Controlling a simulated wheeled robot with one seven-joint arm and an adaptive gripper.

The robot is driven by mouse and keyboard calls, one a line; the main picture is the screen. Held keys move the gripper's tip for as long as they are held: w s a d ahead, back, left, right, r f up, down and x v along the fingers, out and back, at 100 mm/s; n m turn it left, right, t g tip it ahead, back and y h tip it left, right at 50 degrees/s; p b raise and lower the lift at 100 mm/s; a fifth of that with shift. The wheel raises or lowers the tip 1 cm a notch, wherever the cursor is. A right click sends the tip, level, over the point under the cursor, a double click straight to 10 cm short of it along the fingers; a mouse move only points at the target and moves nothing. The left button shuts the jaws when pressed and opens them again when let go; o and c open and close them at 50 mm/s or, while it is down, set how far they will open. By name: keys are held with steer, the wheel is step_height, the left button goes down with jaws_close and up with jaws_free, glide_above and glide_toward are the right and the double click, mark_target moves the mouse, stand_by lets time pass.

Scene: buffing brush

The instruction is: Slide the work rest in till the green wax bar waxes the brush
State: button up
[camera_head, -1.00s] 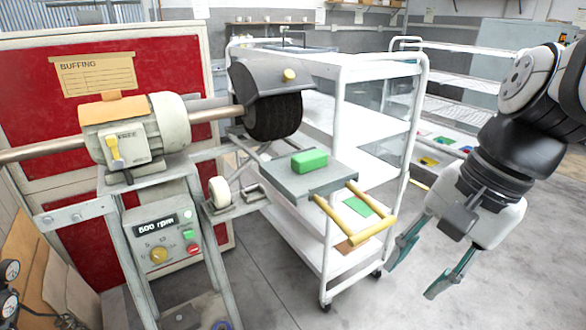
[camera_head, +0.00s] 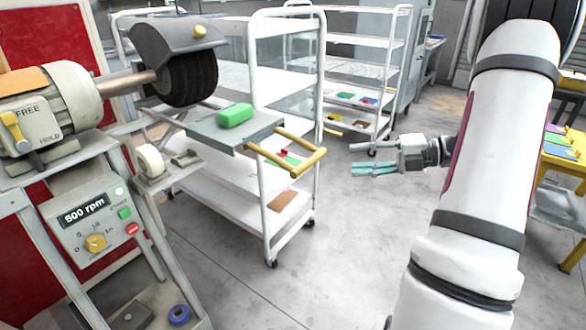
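The black buffing brush (camera_head: 190,80) sits on the motor shaft under a grey hood (camera_head: 176,40). The green wax bar (camera_head: 235,115) lies on the grey work rest (camera_head: 217,132), in front of the brush and apart from it. The rest's yellow handle (camera_head: 288,158) sticks out toward the right. My gripper (camera_head: 358,159) is to the right of the handle, pointing left toward it, with a gap between. Its teal fingers are apart and nothing shows between them.
The buffing motor (camera_head: 50,105) stands on a frame with a 500 rpm panel (camera_head: 95,215) and a FREE/HOLD lever (camera_head: 14,128). A white shelf cart (camera_head: 268,215) stands behind the rest. A yellow table (camera_head: 562,167) is at the right edge. Grey floor is clear between.

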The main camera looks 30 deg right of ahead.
mark_target(314, 162)
steer(key=shift+m+t, duration=0.4)
steer(key=shift+m, duration=0.2)
steer(key=x, duration=0.8)
steer(key=f+b+x, duration=0.1)
steer(key=x, duration=0.4)
steer(key=shift+w+d, duration=0.15)
steer(key=shift+d, duration=0.1)
steer(key=shift+c, duration=0.3)
jaws_close()
